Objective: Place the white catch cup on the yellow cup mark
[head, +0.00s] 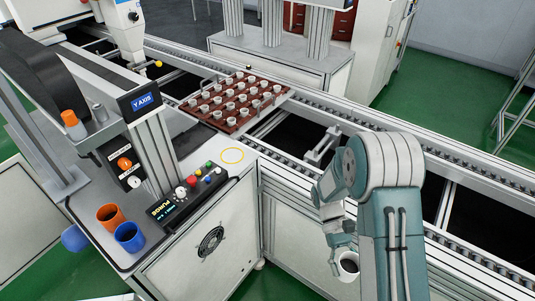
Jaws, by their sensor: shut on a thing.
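The white catch cup (348,265) is held by my gripper (343,251) at the lower right of the head view. The cup has a dark inside, and its open top faces up toward the camera. My gripper is shut on it, and my arm partly hides the fingers. The yellow cup mark (232,155) is a thin ring on the grey top of the machine bench, near its right corner. Nothing stands on the mark. The cup is well to the right of and nearer than the mark, outside the bench edge.
A control panel with coloured buttons (198,180) stands left of the mark. An orange cup (110,216) and a blue cup (129,237) are on the bench at left. A brown tray of small round parts (209,128) sits on the conveyor behind. Conveyor rails (285,160) run right of the mark.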

